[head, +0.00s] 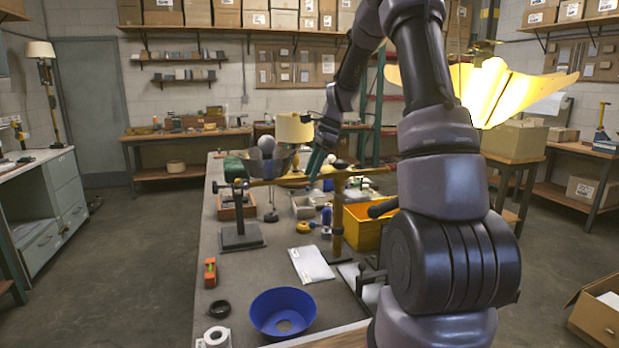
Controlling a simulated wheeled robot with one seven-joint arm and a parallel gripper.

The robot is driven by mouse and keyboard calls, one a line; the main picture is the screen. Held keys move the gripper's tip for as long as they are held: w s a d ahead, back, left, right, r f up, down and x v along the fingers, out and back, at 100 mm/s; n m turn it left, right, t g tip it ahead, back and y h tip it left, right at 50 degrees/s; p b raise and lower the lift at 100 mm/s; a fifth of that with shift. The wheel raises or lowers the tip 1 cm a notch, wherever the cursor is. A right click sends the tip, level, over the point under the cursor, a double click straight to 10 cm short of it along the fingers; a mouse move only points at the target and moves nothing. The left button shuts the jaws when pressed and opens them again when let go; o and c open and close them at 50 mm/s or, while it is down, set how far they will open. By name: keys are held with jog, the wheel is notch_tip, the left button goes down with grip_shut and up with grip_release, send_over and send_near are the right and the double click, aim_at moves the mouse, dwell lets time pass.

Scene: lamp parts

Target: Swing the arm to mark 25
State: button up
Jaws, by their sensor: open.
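A thin brass-coloured arm (285,181) runs level across the workbench, between a dark upright on a square grey base (241,238) at left and a brass post (337,215) at right. No scale or number for mark 25 can be read in the head view. My gripper (317,165) comes down from the upper right, its teal fingers pointing down near the right part of the brass arm. It is open; I cannot tell whether the fingers straddle or touch the arm.
A metal bowl-shaped shade (266,162) with a bulb is behind the bar. A blue bowl (283,312), a white paper (311,264) and an orange block (210,272) lie on the near bench. A yellow bin (364,230) stands right of the post.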

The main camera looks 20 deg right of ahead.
jog(key=shift+x, duration=1.05)
jog(key=shift+c, duration=0.3)
grip_shut()
jog(key=shift+r, duration=0.1)
dwell(0.3)
